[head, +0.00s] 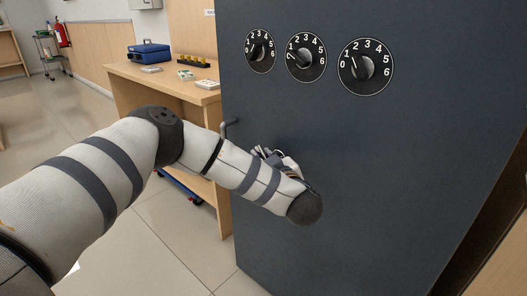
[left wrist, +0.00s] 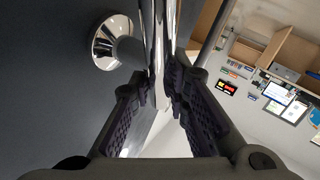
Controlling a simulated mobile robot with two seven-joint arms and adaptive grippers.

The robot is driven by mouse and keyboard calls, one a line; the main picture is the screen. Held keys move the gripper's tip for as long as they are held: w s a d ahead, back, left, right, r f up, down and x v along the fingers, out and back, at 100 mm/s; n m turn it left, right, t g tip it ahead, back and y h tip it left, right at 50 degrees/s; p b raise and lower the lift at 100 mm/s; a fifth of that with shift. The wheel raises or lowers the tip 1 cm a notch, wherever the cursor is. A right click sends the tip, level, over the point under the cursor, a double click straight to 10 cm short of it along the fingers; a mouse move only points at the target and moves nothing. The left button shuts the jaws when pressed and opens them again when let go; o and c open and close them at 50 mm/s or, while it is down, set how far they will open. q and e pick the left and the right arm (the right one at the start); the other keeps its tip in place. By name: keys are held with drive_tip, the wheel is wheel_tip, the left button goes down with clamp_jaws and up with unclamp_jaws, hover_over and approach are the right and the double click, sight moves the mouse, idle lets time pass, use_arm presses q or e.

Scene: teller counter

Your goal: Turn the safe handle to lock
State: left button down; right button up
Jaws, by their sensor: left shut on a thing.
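The safe door is a large dark grey panel (head: 400,180) filling the right of the head view. The safe handle shows in the left wrist view as a bright chrome bar (left wrist: 160,40) beside a round chrome mount (left wrist: 104,42) on the dark door. My left gripper (head: 268,156) is at the door, below the dials, mostly hidden behind my own forearm in the head view. In the left wrist view its two dark padded fingers (left wrist: 163,98) are closed around the chrome bar. My right gripper is not in view.
Three black numbered dials, left (head: 260,51), middle (head: 306,55) and right (head: 366,67), sit high on the door. A grey lever (head: 230,126) sticks out at its left edge. A wooden desk (head: 180,85) with a blue case (head: 150,52) stands behind. Open floor (head: 105,75) lies at left.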

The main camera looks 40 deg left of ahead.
use_arm(q)
drive_tip(key=h+p, duration=0.1)
drive_tip(key=p, duration=0.1)
drive_tip(key=n+g+h+p, duration=0.1)
drive_tip(key=h+p, duration=0.1)
drive_tip(key=n+h+p, duration=0.1)
drive_tip(key=p, duration=0.1)
drive_tip(key=shift+a+r+g, duration=0.15)
drive_tip(key=shift+a+g, duration=0.15)
drive_tip(key=shift+g, duration=0.1)
drive_tip(key=shift+a+h+p, duration=0.1)
drive_tip(key=shift+h+p, duration=0.25)
drive_tip(key=shift+h, duration=0.25)
drive_tip(key=shift+f+n+g+h+p, duration=0.4)
drive_tip(key=shift+f+n+h+p, duration=0.15)
drive_tip(key=shift+h, duration=0.35)
drive_tip(key=shift+f+h+p, duration=0.3)
drive_tip(key=shift+h, duration=0.5)
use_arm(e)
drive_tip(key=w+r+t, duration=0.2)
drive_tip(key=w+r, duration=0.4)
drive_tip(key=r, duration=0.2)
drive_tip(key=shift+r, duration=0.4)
use_arm(q)
drive_tip(key=shift+n, duration=0.25)
drive_tip(key=c, duration=1.5)
unclamp_jaws()
drive_tip(key=shift+f, duration=0.1)
drive_tip(key=shift+c, duration=0.2)
